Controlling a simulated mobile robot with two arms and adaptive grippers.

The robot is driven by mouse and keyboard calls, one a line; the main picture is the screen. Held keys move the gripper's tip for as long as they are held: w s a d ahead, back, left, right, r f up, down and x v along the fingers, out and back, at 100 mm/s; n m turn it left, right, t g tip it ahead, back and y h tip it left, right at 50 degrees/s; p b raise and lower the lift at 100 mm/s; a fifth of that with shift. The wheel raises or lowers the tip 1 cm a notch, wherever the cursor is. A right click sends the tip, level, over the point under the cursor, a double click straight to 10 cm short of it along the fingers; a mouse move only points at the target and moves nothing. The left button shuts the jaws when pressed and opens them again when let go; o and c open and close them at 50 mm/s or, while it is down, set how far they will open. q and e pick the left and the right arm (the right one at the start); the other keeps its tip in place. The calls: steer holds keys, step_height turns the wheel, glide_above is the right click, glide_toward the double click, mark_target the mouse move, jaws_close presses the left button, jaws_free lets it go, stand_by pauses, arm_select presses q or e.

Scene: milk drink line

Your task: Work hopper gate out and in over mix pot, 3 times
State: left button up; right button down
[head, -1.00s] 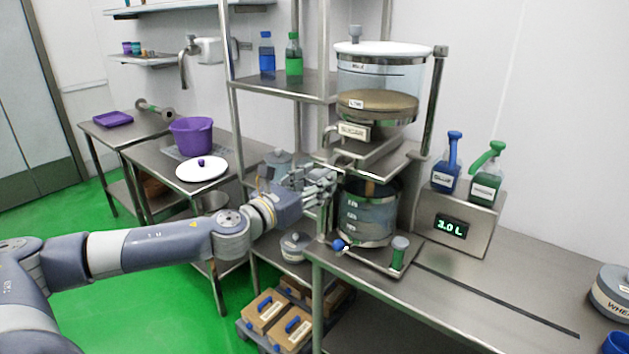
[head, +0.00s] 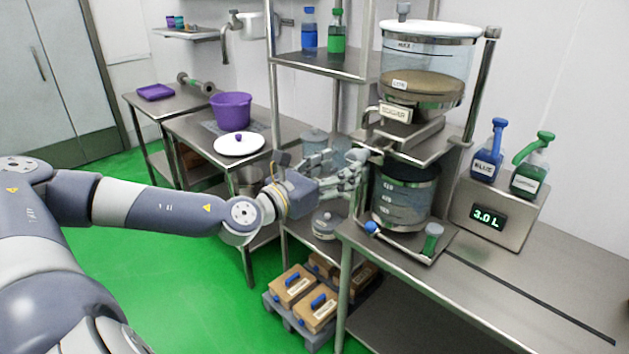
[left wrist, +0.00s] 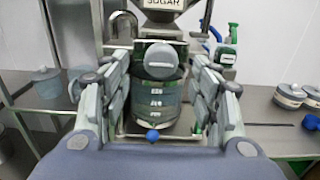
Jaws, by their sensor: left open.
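The hopper (head: 427,58), clear with a white lid and a SUGAR label, stands above the clear mix pot (head: 404,203). The gate's pale round knob (head: 357,156) sticks out on the left side below the hopper. In the left wrist view the knob (left wrist: 161,58) faces me, in front of the pot (left wrist: 160,96). My left gripper (head: 346,174) is open, with its fingers (left wrist: 160,88) apart on either side of the knob's line. I cannot tell whether they touch it, or how far out the gate is. My right gripper is out of view.
A display box (head: 489,216) reading 3.0 L carries a blue and a green pump bottle. A steel shelf post is close to my gripper.

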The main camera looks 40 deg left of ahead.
arm_select(q)
steer(key=s, duration=0.6)
steer(key=shift+s+a, duration=0.15)
steer(key=shift+a, duration=0.05)
steer(key=shift+c, duration=0.2)
stand_by(0.7)
